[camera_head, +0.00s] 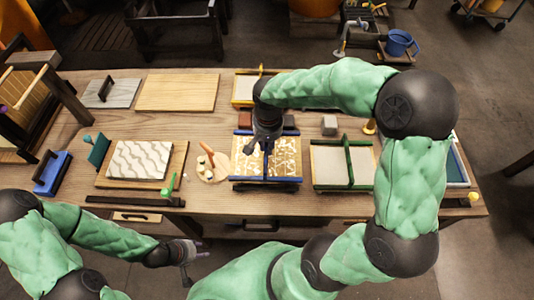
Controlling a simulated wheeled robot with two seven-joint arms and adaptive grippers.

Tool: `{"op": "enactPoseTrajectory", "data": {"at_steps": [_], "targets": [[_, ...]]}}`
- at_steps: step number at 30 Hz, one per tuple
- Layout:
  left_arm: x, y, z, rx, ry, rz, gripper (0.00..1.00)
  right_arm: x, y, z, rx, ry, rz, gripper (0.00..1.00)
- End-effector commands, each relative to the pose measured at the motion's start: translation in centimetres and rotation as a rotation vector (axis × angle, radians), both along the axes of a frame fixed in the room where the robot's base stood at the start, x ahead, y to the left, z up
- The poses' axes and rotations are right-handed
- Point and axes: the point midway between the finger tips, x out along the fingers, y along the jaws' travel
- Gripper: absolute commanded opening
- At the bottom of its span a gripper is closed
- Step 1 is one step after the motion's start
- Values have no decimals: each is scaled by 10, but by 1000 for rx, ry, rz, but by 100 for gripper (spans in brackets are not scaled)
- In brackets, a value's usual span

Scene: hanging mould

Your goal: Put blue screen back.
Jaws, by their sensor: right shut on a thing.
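The blue screen (284,160) is a blue-edged frame with a gold and white patterned face and a bar across its middle. It is at the middle of the wooden table, near the front edge. My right gripper (259,150) comes down from above and is shut on the blue screen's middle bar; its fingertips are small and partly hidden. I cannot tell whether the screen is lifted off the table. My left gripper (194,262) is low in front of the table, away from the screen, with its fingers apart and empty.
A green-framed screen (328,166) lies to the right and a yellow-framed screen (243,87) behind. A white wavy block (140,159) sits on a board at left. A round palette (213,168) is close left of the blue screen. My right arm covers the table's right side.

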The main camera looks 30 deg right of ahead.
Motion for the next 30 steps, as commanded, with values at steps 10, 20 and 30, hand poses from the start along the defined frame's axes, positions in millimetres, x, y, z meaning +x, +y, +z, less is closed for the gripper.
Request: {"op": "enactPoseTrajectory", "data": {"at_steps": [10, 20, 30], "targets": [[0, 0, -17, 0, -1, 0, 40, 0, 0, -46, 0, 2, 0, 0], [0, 0, -17, 0, -1, 0, 40, 0, 0, -47, 0, 0, 0, 0], [0, 0, -19, 0, -1, 0, 40, 0, 0, -50, 0, 0, 0, 42]]}}
